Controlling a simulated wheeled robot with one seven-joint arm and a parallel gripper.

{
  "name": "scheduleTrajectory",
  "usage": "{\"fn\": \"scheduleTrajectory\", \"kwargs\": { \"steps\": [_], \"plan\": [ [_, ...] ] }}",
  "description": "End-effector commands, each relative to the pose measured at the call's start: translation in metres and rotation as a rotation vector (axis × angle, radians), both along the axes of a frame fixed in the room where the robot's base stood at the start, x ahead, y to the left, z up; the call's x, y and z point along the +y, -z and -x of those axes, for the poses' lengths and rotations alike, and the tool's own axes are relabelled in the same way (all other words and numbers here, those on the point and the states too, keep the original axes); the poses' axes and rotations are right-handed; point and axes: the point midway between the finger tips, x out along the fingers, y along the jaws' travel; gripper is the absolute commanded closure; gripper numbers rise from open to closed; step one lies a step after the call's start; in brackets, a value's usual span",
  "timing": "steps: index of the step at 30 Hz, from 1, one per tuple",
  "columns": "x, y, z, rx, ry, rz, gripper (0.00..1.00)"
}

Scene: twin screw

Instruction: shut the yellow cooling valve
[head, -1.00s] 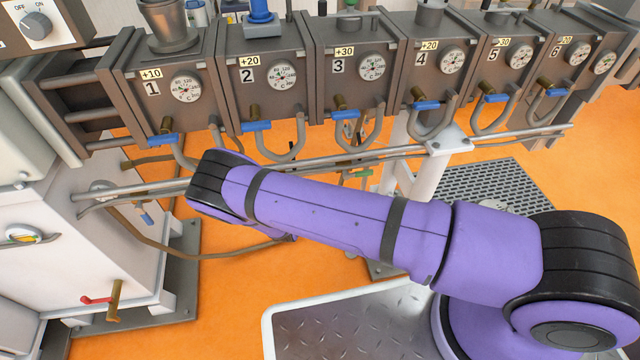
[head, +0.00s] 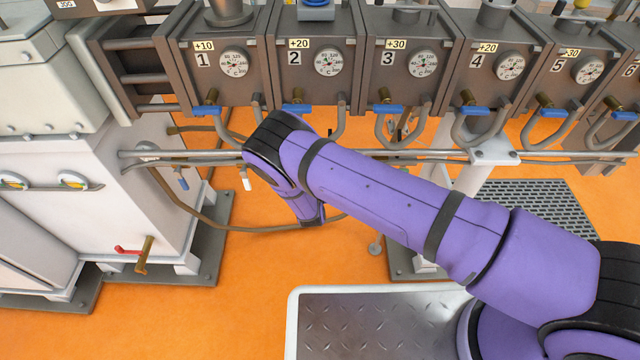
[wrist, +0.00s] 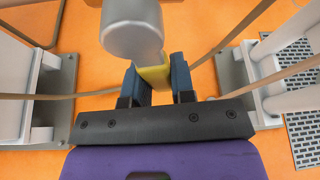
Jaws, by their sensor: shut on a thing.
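The yellow valve handle (wrist: 153,76) shows in the wrist view, below a grey cylindrical fitting (wrist: 132,30) that covers its upper end. My gripper (wrist: 156,78) is shut on the yellow handle, with one dark finger on each side of it. The pipe that the valve sits on is mostly hidden by the fitting and my gripper. In the head view my purple arm hides both the valve and my gripper.
Grey numbered boxes with dials (head: 232,62) and blue-handled valves (head: 386,109) line the back. Horizontal pipes (head: 420,155) run below them. A red handle (head: 128,250) is at lower left. Orange floor (head: 240,300) is open in front.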

Motion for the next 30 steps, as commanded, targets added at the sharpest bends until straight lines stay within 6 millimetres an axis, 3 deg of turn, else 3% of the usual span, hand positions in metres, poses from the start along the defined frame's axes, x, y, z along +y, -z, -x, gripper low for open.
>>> {"fn": "scheduleTrajectory", "kwargs": {
  "steps": [10,28,29,30],
  "plan": [
    [0.01,0.001,0.0,0.001,0.002,-0.157,1.0],
    [0.014,0.001,0.001,0.0,0.001,-0.195,1.0],
    [0.014,0.001,0.001,0.0,0.0,-0.194,0.69],
    [0.014,0.001,0.001,0.0,0.0,-0.194,0.6]
  ]
}}
